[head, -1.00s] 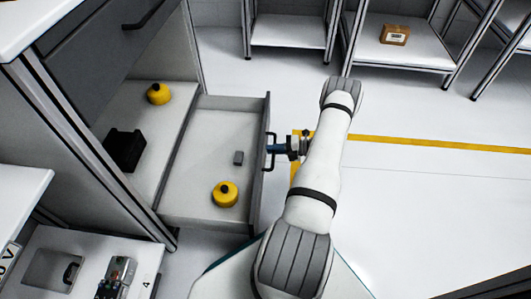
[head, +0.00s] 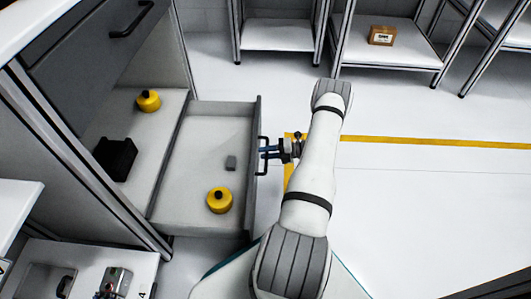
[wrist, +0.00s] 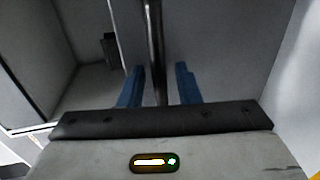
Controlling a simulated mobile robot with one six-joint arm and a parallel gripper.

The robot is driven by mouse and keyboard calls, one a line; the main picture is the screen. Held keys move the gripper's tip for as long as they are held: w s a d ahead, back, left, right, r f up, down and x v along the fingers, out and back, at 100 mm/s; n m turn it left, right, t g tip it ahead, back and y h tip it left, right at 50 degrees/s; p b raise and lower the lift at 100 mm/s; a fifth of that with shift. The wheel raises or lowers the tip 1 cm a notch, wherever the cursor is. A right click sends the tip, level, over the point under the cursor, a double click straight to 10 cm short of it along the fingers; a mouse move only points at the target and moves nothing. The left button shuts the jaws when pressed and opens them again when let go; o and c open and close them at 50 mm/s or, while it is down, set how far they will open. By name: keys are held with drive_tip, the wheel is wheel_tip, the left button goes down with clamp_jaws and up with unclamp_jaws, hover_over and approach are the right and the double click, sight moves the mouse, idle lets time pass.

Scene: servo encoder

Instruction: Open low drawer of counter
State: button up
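The low drawer (head: 185,222) of the counter is pulled well out, and its inside shows from above. Its dark upright bar handle (head: 261,155) is on the front panel (head: 253,180). My gripper (head: 267,152) is at this handle, to the right of the drawer front. In the wrist view, the handle bar (wrist: 156,50) runs between the two blue fingers of my gripper (wrist: 160,86). A gap shows on each side of the bar, so the fingers are open around it.
Another yellow object (head: 149,100) and a black bin (head: 116,158) are inside the counter. An upper drawer (head: 85,50) is shut. The floor (head: 420,210) at right is clear.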

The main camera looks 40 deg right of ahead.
drive_tip(key=p+v, duration=0.2)
drive_tip(key=v, duration=0.5)
drive_tip(key=shift+s+d, duration=0.2)
drive_tip(key=shift+d, duration=0.05)
